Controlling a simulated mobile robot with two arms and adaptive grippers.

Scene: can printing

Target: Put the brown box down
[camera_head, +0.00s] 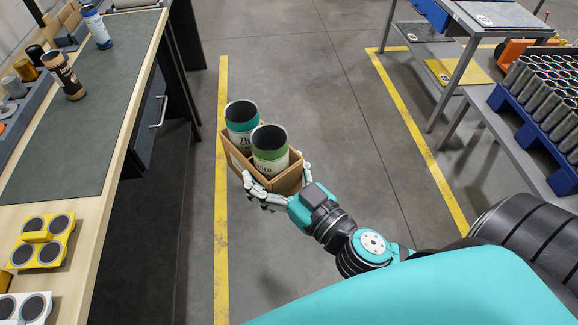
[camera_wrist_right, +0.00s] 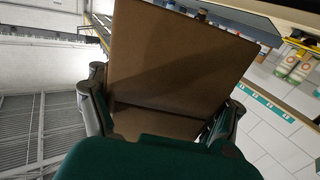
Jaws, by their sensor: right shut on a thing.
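The brown box (camera_head: 237,158) is an open-topped carton held in the air over the grey floor in the head view. It carries two open cans, a teal and white one (camera_head: 240,122) and a green and white one (camera_head: 270,150). My right gripper (camera_head: 272,190) is shut on the box from its near side. In the right wrist view the box's brown wall (camera_wrist_right: 175,65) fills the middle, with the gripper's fingers (camera_wrist_right: 160,108) on both sides of it. My left gripper is not in view.
A workbench (camera_head: 120,150) with a dark mat stands at left, bearing several cans and a yellow holder (camera_head: 42,236). A blue rack of cans (camera_head: 540,150) sits on a grey table at right. Yellow lines mark the clear floor between.

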